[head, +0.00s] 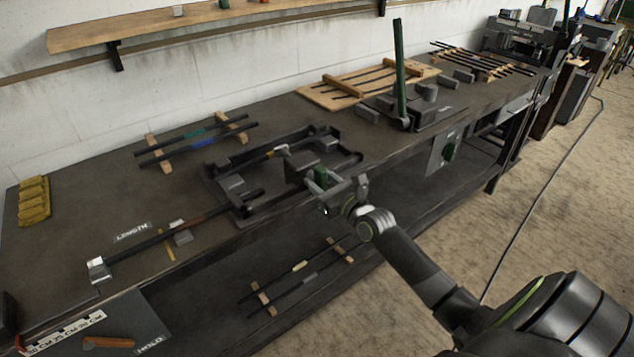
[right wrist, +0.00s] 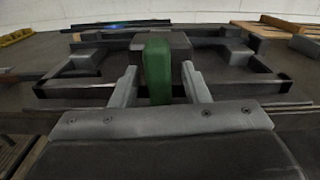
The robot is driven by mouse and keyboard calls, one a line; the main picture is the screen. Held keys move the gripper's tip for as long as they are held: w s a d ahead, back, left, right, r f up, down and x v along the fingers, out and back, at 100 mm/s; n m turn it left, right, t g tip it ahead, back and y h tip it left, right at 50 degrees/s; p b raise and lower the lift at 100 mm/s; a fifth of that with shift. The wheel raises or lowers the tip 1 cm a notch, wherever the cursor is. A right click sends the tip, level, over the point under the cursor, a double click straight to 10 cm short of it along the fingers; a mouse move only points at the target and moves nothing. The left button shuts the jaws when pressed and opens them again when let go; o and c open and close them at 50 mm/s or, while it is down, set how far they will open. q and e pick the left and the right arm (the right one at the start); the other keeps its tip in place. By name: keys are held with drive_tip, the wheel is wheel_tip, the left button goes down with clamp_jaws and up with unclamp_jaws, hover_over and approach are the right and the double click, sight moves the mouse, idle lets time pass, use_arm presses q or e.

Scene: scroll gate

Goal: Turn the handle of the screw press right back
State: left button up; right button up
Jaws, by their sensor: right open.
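The screw press appears as a dark rectangular frame (head: 226,163) lying on the bench in the head view, with dark blocks inside it. Its upright green handle (head: 320,178) is at the near right side of the frame. The handle also stands in the middle of the right wrist view (right wrist: 157,72). My right gripper (head: 340,190) is at the handle, with its grey fingers open on either side of it. In the right wrist view, gaps show between the handle and both fingers. My left gripper is not in view.
A tall green lever (head: 400,65) stands on a bench tool further right. Dark bars rest on wooden strips (head: 158,153) behind the press. Open floor (head: 545,200) is at right.

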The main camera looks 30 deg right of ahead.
drive_tip(key=shift+w+a, duration=0.1)
drive_tip(key=shift+w, duration=0.75)
clamp_jaws()
